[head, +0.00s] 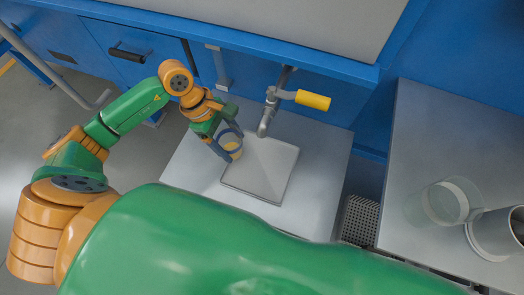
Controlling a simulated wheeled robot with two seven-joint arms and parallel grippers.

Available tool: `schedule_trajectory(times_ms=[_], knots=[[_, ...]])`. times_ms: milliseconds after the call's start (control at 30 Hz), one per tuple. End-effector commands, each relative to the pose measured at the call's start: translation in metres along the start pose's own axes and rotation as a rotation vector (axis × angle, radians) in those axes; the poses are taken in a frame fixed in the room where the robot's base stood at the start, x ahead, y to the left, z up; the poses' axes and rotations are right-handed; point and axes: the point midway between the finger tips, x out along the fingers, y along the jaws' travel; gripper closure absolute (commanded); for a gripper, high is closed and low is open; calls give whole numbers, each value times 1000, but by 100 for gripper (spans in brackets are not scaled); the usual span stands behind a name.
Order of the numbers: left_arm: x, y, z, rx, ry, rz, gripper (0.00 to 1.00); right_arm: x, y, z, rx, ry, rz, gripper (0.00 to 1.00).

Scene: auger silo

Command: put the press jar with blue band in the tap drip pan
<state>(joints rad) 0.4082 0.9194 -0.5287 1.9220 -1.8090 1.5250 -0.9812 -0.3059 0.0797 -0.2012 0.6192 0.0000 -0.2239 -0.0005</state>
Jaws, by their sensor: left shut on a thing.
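My left gripper (227,141) is shut on the press jar with blue band (234,149), which shows yellowish contents and is partly hidden by the fingers. The gripper and jar are at the upper left corner of the tap drip pan (262,180), a shallow square grey tray. I cannot tell whether the jar touches the pan or hangs above it. The tap (270,105), grey with a yellow handle (313,100), stands at the pan's back edge, just right of the jar. My right gripper is not in view.
The pan lies on a grey bench top (325,165). To the right, another grey table (440,130) holds a clear container (445,202) and a grey metal vessel (492,234). A blue cabinet (130,45) stands behind. The pan's middle is empty.

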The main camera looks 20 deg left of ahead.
Motion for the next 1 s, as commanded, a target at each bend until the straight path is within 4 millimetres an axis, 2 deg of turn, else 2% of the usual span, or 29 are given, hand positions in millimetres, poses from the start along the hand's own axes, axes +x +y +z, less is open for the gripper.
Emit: schedule_trajectory(times_ms=[33, 100, 267, 433, 533, 800, 833, 900, 933, 1000], knots=[[1, 0, 14, 5, -6, 0, 89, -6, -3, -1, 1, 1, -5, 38], [8, 0, 27, 5, -5, 1, 89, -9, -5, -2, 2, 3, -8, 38], [17, 0, 44, 2, -2, 0, 89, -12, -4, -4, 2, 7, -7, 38], [29, -1, 78, 4, -4, 0, 89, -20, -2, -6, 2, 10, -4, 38], [44, -1, 69, -2, 1, -1, 89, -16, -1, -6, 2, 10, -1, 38], [46, 0, 68, 2, 2, 1, 89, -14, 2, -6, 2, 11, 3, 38], [46, 0, 67, 2, 2, 1, 22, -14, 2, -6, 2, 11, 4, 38], [46, 0, 68, 2, 2, 1, 3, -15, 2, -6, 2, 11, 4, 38], [46, 0, 68, 2, 2, 1, 0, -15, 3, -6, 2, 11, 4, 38], [46, 0, 68, 2, 1, 0, 0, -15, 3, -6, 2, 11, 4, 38]])
